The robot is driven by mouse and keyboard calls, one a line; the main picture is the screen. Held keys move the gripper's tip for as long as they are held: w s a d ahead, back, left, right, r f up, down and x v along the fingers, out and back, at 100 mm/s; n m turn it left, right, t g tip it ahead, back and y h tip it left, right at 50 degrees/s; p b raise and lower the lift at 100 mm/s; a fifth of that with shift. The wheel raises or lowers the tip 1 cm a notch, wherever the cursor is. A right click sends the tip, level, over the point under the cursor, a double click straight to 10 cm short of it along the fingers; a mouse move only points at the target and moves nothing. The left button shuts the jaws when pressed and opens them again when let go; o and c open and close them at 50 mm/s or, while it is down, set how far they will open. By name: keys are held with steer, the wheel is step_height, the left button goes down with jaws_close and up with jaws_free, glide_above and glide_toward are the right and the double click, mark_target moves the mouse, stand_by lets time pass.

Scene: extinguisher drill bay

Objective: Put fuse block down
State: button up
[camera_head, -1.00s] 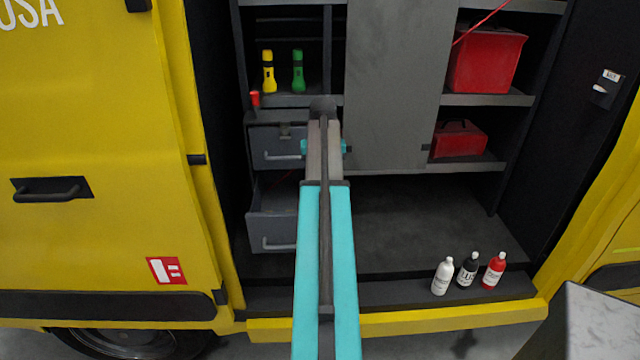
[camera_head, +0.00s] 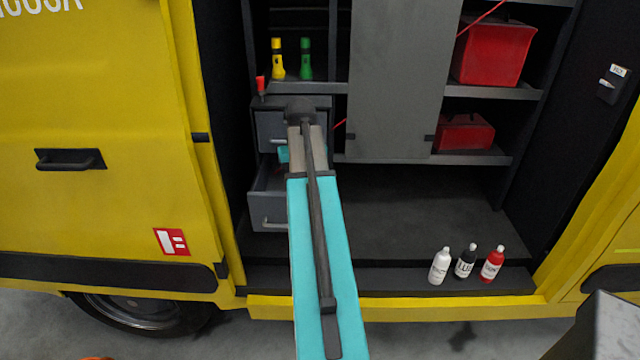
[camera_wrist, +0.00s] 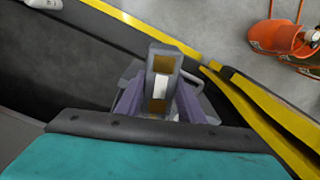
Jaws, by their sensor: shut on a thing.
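The fuse block (camera_wrist: 161,72) is a grey block with a brown and white middle, seen in the wrist view. My gripper (camera_wrist: 162,98) is shut on it, with a purple-grey finger on each side. Below and behind the block is a grey shape with a pale bar, partly hidden. In the head view my arm hides the gripper and the block. The arm's end lies in front of the grey drawers, where the lower drawer (camera_head: 267,211) stands pulled out. Its inside is largely hidden.
A yellow torch (camera_head: 278,60) and a green torch (camera_head: 305,60) stand on the shelf above the drawers. White (camera_head: 439,267), black (camera_head: 465,263) and red (camera_head: 492,264) bottles stand on the sill. Red cases (camera_head: 493,53) fill right shelves. Orange objects (camera_wrist: 283,38) lie on the floor.

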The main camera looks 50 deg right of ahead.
steer(key=w+a+n, duration=0.4)
steer(key=w+a, duration=0.2)
steer(key=a, duration=0.9)
steer(key=w+a+f+n, duration=0.1)
steer(key=w+a+n, duration=0.3)
steer(key=a, duration=1.1)
steer(key=w+a+f+n+b, duration=0.1)
steer(key=w+a+n, duration=0.4)
steer(key=w+a, duration=0.4)
steer(key=a, duration=0.7)
steer(key=shift+f, duration=0.2)
steer(key=shift+a, duration=0.25)
